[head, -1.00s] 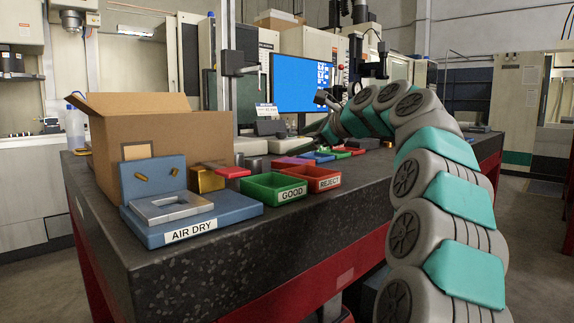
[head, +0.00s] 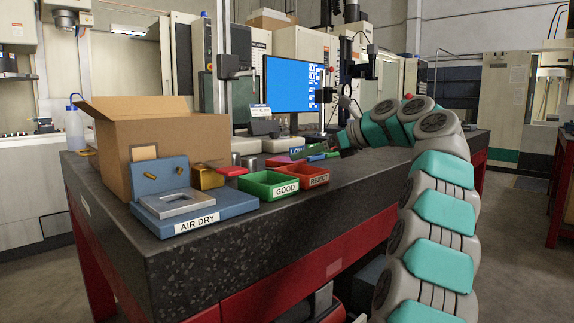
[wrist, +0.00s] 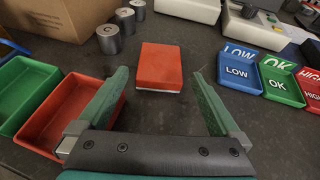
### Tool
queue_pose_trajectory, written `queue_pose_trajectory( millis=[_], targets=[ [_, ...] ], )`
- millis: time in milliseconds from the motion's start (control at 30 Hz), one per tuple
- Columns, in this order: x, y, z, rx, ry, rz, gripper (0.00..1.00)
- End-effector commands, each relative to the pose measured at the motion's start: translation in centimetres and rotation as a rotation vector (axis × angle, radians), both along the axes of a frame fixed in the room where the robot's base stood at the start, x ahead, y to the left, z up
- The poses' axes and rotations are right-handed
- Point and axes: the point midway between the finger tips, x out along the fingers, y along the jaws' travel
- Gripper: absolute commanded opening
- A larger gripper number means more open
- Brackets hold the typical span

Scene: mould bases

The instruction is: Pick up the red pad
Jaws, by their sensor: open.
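The red pad (wrist: 160,66) lies flat on the dark bench top in the wrist view, a red block with a pale lower edge. It sits between the red bin and the labelled trays. My gripper (wrist: 160,78) is open and empty; its two green fingers spread to either side of the pad's near end, with the pad ahead of them and no contact visible. In the head view my gripper (head: 318,150) hangs low over the bench behind the REJECT bin. A small reddish-pink patch behind the bins there may be the pad, but I cannot tell.
A green GOOD bin (head: 264,184) and red REJECT bin (head: 310,175) stand near the bench front. Metal cylinders (wrist: 108,39) stand left of the pad; LOW (wrist: 237,73) and OK (wrist: 280,82) trays lie right. An AIR DRY stand (head: 194,214) and cardboard box (head: 160,140) are further left.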

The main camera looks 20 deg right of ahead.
Motion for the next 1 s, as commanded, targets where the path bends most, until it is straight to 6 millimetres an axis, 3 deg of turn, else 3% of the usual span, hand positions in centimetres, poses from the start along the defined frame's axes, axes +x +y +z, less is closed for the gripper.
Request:
queue_pose_trajectory(
  millis=[167, 733, 1000],
  targets=[
    [0.5, 0.2, -0.5, 0.019, 0.015, 0.001, 1.00],
    [5.4, 3.2, -2.9, 0.016, 0.013, 0.001, 1.00],
    [6.0, 3.6, -3.1, 0.019, 0.015, 0.001, 1.00]
  ],
)
